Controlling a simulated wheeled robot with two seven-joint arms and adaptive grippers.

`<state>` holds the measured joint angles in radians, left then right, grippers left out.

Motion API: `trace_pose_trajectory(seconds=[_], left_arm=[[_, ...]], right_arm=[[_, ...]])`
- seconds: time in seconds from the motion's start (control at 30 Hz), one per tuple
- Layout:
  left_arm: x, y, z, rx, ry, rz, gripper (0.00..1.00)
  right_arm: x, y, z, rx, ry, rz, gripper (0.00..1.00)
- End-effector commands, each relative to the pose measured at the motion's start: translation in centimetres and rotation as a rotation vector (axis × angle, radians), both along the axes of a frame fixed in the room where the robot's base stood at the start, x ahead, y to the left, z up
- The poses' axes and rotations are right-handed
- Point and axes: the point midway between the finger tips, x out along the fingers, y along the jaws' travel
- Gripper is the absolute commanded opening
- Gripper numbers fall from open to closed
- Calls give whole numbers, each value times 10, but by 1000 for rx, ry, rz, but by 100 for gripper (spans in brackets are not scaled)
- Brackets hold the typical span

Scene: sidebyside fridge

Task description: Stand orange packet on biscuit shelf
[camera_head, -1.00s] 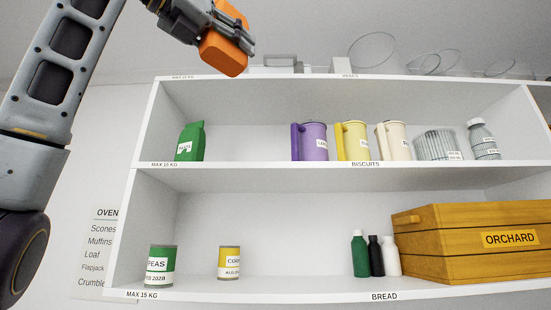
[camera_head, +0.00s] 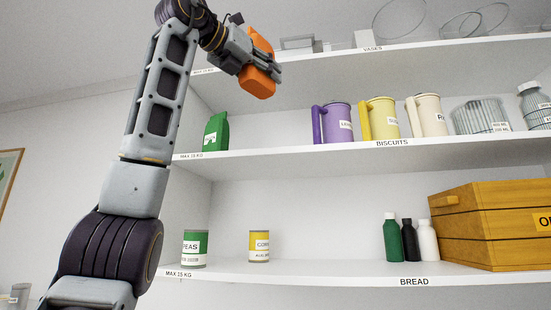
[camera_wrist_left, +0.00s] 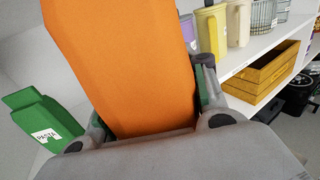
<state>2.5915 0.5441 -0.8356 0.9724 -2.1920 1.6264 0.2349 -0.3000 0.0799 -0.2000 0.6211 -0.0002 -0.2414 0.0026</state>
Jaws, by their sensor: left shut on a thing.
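My left gripper (camera_head: 262,72) is shut on the orange packet (camera_head: 257,84) and holds it in the air, tilted, at the upper left of the shelf unit in the head view. In the left wrist view the orange packet (camera_wrist_left: 120,60) fills the middle, between the fingers. The biscuit shelf (camera_head: 290,148) is the board labelled BISCUITS, below the packet. A green pasta packet (camera_head: 216,132) stands at its left end, and also shows in the left wrist view (camera_wrist_left: 45,122). My right gripper is not in view.
Bare shelf lies between the green packet and the purple jug. The bread shelf below holds cans, bottles and a wooden crate (camera_head: 488,225).

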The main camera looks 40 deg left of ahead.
Motion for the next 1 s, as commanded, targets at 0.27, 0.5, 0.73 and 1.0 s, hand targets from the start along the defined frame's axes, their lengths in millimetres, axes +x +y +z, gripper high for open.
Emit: trace_pose_trajectory(seconds=[0.27,0.5,0.73,1.0], left_arm=[[1,20,-7,0,0,71,14],[0,29,-15,0,-1,105,14],[-1,29,-19,0,-2,109,14],[0,29,-19,0,-1,108,14]], right_arm=[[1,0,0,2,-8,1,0],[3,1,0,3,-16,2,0],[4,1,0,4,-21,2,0],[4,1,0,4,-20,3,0]])
